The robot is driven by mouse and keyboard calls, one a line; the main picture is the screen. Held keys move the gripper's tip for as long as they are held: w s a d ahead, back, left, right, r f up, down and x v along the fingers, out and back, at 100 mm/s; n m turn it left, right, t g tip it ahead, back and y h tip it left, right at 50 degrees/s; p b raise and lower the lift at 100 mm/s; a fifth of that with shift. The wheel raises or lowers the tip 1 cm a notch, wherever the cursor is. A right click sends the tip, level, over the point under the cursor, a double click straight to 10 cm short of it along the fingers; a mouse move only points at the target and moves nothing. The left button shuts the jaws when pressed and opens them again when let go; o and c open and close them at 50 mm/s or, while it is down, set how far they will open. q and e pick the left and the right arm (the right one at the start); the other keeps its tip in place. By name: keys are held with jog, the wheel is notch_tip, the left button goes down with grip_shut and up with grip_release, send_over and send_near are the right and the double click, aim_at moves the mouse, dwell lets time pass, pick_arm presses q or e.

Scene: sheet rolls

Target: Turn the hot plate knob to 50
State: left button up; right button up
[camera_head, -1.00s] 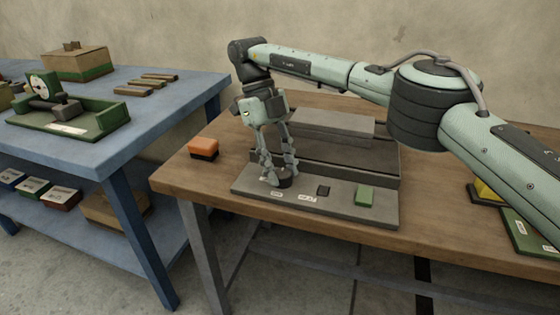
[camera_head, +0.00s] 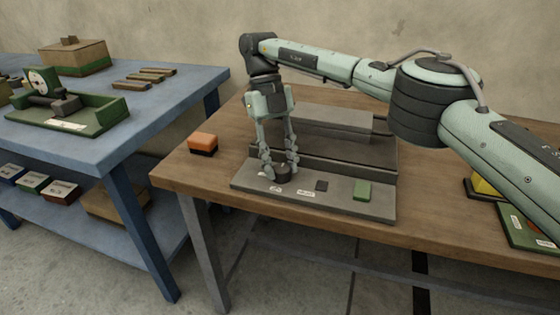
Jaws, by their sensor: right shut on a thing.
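The hot plate (camera_head: 350,195) is a dark grey unit on the wooden table, with a lighter raised block (camera_head: 335,122) at its back. Its round dark knob (camera_head: 283,174) sits at the left of the front panel. My right gripper (camera_head: 281,169) points down over the panel, its two fingers shut around the knob. The fingers partly hide the knob, and its pointer and setting cannot be read. Small white labels (camera_head: 306,192) lie in front of the knob, too small to read. My left gripper is not in view.
An orange and black block (camera_head: 203,144) stands left of the hot plate. A blue bench (camera_head: 165,118) holds a green device. Yellow and green items are at the right edge.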

aim_at(280, 166)
jog(key=o, duration=1.2)
notch_tip(280, 166, up, 10)
